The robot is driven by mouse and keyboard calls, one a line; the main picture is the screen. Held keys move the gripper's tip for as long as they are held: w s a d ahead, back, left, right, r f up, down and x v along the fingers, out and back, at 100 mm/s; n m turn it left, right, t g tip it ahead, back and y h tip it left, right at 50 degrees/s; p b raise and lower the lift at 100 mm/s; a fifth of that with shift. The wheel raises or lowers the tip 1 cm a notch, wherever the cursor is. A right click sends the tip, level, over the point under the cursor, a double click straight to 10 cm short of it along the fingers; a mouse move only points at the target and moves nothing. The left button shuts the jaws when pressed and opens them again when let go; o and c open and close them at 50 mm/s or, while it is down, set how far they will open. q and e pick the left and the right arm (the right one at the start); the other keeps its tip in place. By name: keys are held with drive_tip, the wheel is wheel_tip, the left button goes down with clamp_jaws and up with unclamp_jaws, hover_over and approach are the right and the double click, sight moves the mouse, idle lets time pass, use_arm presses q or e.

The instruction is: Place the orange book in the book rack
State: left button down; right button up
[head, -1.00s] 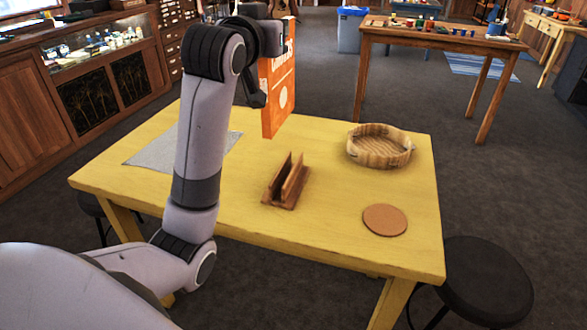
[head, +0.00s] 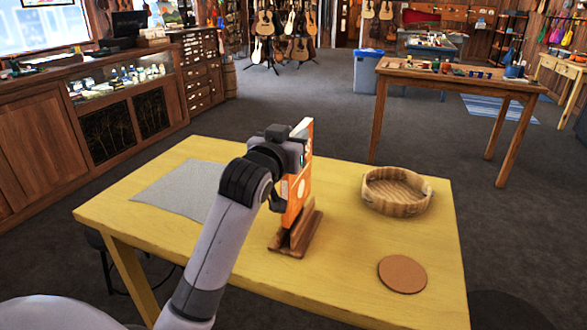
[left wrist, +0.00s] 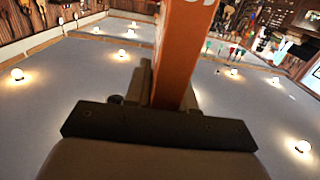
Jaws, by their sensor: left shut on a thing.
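The orange book (head: 297,190) stands upright over the wooden book rack (head: 303,243) on the yellow table. Its lower end is at the rack's slot, between or just above the upright boards; I cannot tell whether it touches the bottom. My left gripper (head: 281,194) is shut on the orange book from its left side, and my arm hides part of the book. In the left wrist view the orange book (left wrist: 184,55) rises from the dark gripper (left wrist: 155,125). My right gripper is not in view.
A round wooden basket (head: 397,192) and a round cork coaster (head: 402,274) sit on the table (head: 345,245) right of the rack. A grey cloth (head: 180,190) lies at the left. A dark stool (head: 505,310) stands by the right front edge.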

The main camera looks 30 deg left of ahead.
use_arm(q)
wheel_tip(320, 180, down, 6)
drive_tip(key=shift+r+b, duration=0.1)
drive_tip(key=shift+b, duration=0.25)
drive_tip(key=c, duration=0.9)
unclamp_jaws()
drive_tip(key=shift+f, duration=0.2)
drive_tip(key=shift+c, duration=0.2)
drive_tip(key=shift+r, duration=0.1)
drive_tip(key=v, duration=1.2)
